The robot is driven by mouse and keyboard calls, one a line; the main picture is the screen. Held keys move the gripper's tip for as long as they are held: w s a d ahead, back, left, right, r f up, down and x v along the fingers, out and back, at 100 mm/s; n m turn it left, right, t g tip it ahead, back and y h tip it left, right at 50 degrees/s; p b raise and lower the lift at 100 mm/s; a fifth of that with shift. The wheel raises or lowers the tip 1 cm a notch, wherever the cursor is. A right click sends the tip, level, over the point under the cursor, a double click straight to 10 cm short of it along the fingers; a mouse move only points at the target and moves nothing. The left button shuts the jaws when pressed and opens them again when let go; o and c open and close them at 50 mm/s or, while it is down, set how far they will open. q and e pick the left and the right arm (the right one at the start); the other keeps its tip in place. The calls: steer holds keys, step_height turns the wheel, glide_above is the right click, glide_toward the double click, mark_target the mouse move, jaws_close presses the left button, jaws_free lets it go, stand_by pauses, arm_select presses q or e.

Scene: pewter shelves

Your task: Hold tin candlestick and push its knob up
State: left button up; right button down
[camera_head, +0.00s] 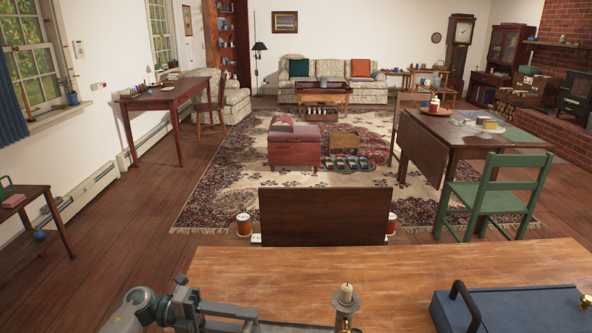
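The tin candlestick (346,308) stands upright at the bottom edge of the view, right of centre. It has a flared grey top with a short cream candle stub (346,292) in it. A brass-coloured knob (345,326) shows on its stem, low at the frame edge. The candlestick's lower part and base are cut off. My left gripper (256,320) reaches in from the lower left, with its front part pointing towards the candlestick. Its fingertips are not clear at the frame edge, so I cannot tell whether they touch the stem. My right gripper is not in view.
A wooden tabletop (290,270) spans the bottom of the view. A blue box (520,308) with a black handle and brass knob sits at its right. The tabletop behind the candlestick is clear. A dark upright panel (325,216) stands beyond the far edge, near a green chair (493,197).

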arm_select(q)
steer(key=a, duration=0.7)
steer(key=w+a, duration=0.1)
steer(key=a, duration=0.2)
steer(key=shift+a+r, duration=0.15)
steer(key=shift+a, duration=0.2)
steer(key=shift+s, duration=0.1)
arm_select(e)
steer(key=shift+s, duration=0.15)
